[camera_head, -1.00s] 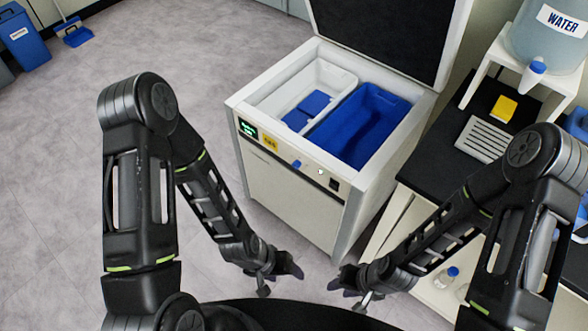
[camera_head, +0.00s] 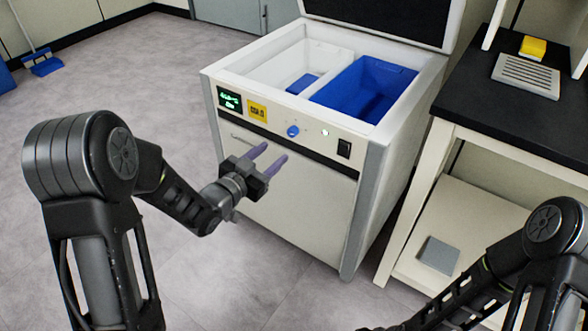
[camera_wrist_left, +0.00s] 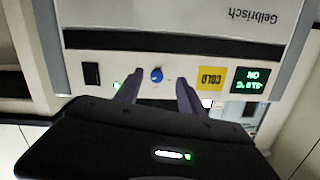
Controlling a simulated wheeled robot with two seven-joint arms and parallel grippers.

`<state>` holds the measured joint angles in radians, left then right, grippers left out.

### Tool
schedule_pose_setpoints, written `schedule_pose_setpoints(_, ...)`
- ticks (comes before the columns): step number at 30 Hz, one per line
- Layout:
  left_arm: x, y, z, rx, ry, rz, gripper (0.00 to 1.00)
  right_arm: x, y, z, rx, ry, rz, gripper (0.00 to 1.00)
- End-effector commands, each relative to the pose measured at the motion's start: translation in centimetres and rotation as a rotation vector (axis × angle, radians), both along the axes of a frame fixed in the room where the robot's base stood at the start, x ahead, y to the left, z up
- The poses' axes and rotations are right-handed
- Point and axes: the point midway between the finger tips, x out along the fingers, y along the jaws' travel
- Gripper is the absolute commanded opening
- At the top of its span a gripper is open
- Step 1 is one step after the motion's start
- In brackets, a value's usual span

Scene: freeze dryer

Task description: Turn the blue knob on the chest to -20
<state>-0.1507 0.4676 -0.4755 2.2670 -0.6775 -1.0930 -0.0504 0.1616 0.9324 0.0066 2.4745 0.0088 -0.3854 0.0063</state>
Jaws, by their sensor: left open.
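The white chest (camera_head: 290,215) stands open, with its lid raised. The small blue knob (camera_head: 292,131) is on its front panel, between the yellow COLD label (camera_head: 258,111) and a white round light. The green display (camera_head: 229,100) is lit, but its digits are too small to read surely. My left gripper (camera_head: 270,156) is open and empty in front of the panel, with its fingers pointing at the chest, below and left of the knob. In the left wrist view the panel is upside down, and the knob (camera_wrist_left: 156,75) shows between the fingertips. My right gripper is out of view.
A black switch (camera_head: 344,148) is right of the knob. The chest holds a white bin (camera_head: 290,66) and a blue bin (camera_head: 365,85). A black-topped bench (camera_head: 480,100) stands close on the right.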

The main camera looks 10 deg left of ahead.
Motion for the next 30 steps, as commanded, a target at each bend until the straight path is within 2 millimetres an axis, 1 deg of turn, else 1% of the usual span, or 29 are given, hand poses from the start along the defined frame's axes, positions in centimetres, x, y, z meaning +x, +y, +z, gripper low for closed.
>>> schedule_pose_setpoints(1,0.2,0.2,-0.8,0.009,-0.047,-0.012,0.47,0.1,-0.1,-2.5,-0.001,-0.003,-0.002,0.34)
schedule_pose_setpoints(4,0.3,0.3,0.2,0.02,-0.107,-0.031,0.47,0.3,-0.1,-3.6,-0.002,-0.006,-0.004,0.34)
schedule_pose_setpoints(9,0.4,0.4,1.2,0.026,-0.139,-0.042,0.47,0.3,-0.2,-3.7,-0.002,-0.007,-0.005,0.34)
schedule_pose_setpoints(17,0.4,0.4,1.2,0.026,-0.136,-0.041,0.47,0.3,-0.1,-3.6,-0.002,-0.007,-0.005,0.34)
schedule_pose_setpoints(20,0.7,0.3,1.1,0.026,-0.136,-0.041,0.47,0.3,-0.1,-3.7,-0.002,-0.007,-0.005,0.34)
schedule_pose_setpoints(25,2.3,-0.5,0.9,0.028,-0.135,-0.043,0.47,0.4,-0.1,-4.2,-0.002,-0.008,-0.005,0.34)
schedule_pose_setpoints(30,4.9,-1.4,0.9,0.028,-0.136,-0.043,0.47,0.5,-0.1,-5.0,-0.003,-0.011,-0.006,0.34)
